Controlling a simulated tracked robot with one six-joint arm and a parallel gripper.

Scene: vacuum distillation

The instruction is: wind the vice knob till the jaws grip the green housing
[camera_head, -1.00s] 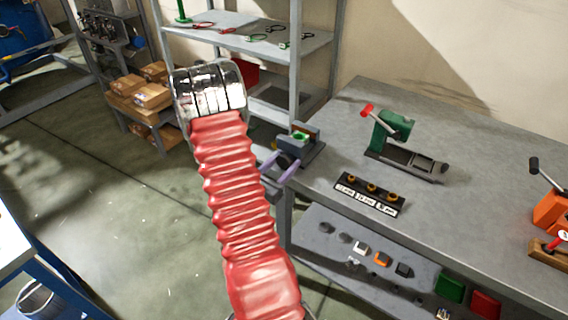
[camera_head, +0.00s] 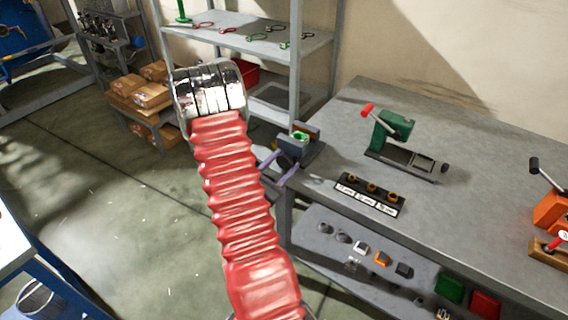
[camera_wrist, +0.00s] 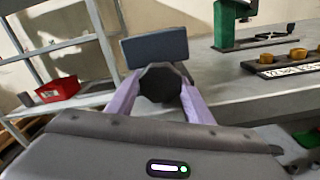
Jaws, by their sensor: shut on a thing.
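The vice (camera_head: 308,140) sits at the left corner of the grey workbench. The green housing (camera_head: 299,136) shows as a small green ring between its jaws; I cannot tell whether both jaws touch it. In the wrist view the blue-grey vice jaw (camera_wrist: 155,48) stands behind the knob and the housing is hidden. The dark round vice knob (camera_wrist: 161,84) sits between the two purple fingers of my gripper (camera_wrist: 160,92). My gripper is shut on the knob from its front. In the head view my gripper (camera_head: 279,168) reaches the vice from the left.
A green press with a red handle (camera_head: 391,130) stands on the bench to the right. A black rack with several brass-coloured pieces (camera_head: 370,190) lies nearer. Shelving with a red bin (camera_wrist: 57,89) stands behind left. Orange tools (camera_head: 550,210) are at the far right.

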